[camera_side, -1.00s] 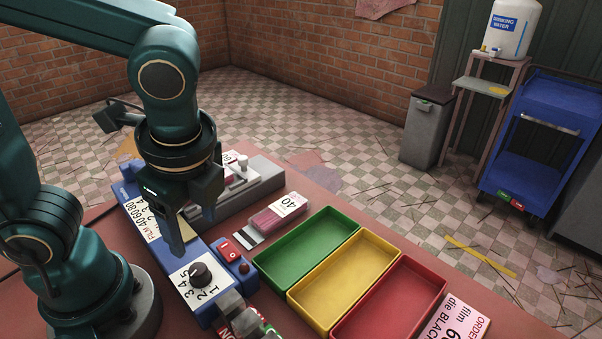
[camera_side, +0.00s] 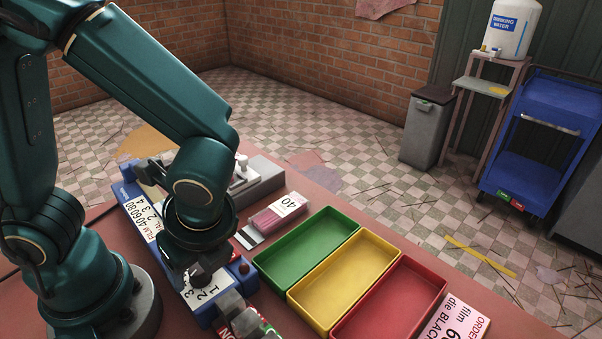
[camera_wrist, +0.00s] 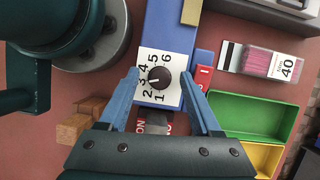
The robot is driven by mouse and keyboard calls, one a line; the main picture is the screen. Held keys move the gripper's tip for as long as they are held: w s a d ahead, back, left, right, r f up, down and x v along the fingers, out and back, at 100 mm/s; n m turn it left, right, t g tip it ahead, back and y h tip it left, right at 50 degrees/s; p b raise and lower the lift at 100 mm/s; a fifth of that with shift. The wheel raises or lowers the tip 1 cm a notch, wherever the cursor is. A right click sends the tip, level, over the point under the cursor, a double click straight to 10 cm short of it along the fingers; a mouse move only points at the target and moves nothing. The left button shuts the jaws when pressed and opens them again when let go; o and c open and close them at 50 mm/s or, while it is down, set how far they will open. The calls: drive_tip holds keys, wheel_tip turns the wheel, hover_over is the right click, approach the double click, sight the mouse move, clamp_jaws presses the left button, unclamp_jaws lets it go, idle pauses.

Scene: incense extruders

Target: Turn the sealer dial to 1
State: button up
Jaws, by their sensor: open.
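The sealer dial (camera_wrist: 158,79) is a dark round knob on a white plate (camera_wrist: 172,101) printed with the digits 1 to 6. A small pale mark on the knob faces left, roughly toward the 3; I cannot tell exactly. The plate sits on the end of the blue sealer (camera_wrist: 168,38). My gripper (camera_wrist: 160,75) is open, with one blue finger on each side of the dial, apart from it in the wrist view. In the side view my gripper (camera_side: 196,268) is low over the plate and hides most of the dial; its height above the knob is unclear.
A red switch (camera_wrist: 204,76) lies just right of the dial plate. Green (camera_side: 306,247), yellow (camera_side: 345,275) and red (camera_side: 392,302) trays stand to the right. A pack marked 40 (camera_side: 278,214) lies behind them. A grey clamp-like part (camera_side: 236,308) is near the plate's front.

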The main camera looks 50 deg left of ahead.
clamp_jaws()
drive_tip(key=n, duration=0.2)
drive_tip(key=n+g, duration=0.1)
drive_tip(key=n, duration=0.1)
drive_tip(key=shift+w+g, duration=0.15)
drive_tip(key=shift+g, duration=0.15)
drive_tip(key=n+g+h, duration=0.1)
drive_tip(key=n, duration=0.3)
drive_tip(key=shift+a+n, duration=0.1)
drive_tip(key=shift+n, duration=0.2)
drive_tip(key=n+g+h, duration=0.1)
drive_tip(key=n, duration=0.2)
drive_tip(key=shift+w+h, duration=0.1)
drive_tip(key=shift+h, duration=0.2)
drive_tip(key=shift+a+n+h, duration=0.1)
drive_tip(key=shift+n+h, duration=0.6)
drive_tip(key=shift+n, duration=1.4)
